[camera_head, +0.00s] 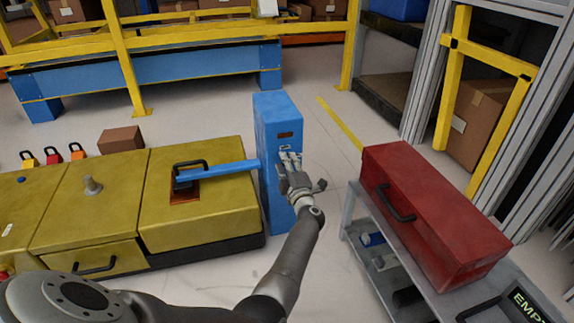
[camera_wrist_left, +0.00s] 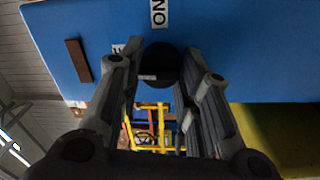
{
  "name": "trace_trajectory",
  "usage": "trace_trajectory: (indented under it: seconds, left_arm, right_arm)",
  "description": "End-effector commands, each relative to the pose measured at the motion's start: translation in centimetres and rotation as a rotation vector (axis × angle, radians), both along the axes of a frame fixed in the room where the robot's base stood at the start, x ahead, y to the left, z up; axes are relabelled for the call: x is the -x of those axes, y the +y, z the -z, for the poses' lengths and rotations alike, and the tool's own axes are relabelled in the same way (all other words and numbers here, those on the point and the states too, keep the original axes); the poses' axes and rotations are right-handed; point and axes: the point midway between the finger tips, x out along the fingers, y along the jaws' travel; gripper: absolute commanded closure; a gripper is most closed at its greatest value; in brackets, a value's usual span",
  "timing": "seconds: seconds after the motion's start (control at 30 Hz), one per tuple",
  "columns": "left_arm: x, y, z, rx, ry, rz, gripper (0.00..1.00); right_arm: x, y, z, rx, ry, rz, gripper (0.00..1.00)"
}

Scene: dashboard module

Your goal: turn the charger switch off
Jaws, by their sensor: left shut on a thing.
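The charger is a tall blue box (camera_head: 277,108) on the floor, in the middle of the head view. In the left wrist view its blue face (camera_wrist_left: 230,50) fills the upper part. A black round switch knob (camera_wrist_left: 160,62) with a small pale mark sits on it. An "ON" label (camera_wrist_left: 158,12) is above the knob in that picture, and a partly hidden label ending in "F" (camera_wrist_left: 118,48) is to its left. My left gripper (camera_head: 289,161) is at the box, its fingers (camera_wrist_left: 160,68) shut on either side of the knob. In the head view the hand hides the knob.
A yellow battery unit (camera_head: 215,217) with a blue bar (camera_head: 225,172) adjoins the box on the left. A red toolbox (camera_head: 440,205) sits on a grey cart (camera_head: 352,222) at right. Yellow railings (camera_head: 125,60) stand behind. Floor between box and cart is open.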

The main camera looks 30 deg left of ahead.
Motion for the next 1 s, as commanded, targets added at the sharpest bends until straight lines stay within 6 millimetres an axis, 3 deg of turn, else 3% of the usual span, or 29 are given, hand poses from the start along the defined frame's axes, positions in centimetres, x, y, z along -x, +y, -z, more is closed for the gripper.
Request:
trace_trajectory:
  seconds: [0.13, 0.17, 0.3, 0.73, 1.0]
  left_arm:
    - [0.1, -0.1, 0.2, 0.004, 0.002, 0.000, 0.92]
    - [0.1, -0.1, 0.2, 0.004, 0.002, 0.000, 0.64]
    - [0.0, -0.1, 0.2, 0.002, 0.002, 0.000, 0.46]
    - [0.0, 0.0, -0.1, -0.026, 0.031, 0.000, 0.46]
    - [0.0, 0.0, -0.3, -0.203, 0.238, 0.000, 0.46]
  right_arm:
    - [0.0, 0.0, 0.0, 0.000, 0.000, 0.000, 0.60]
    - [0.0, 0.0, 0.0, 0.000, 0.000, 0.000, 0.60]
    - [0.0, 0.0, 0.1, 0.000, 0.000, 0.000, 0.60]
    - [0.0, 0.0, -0.1, 0.003, 0.003, 0.002, 0.60]
    - [0.0, 0.0, -1.5, 0.002, 0.003, 0.000, 0.60]
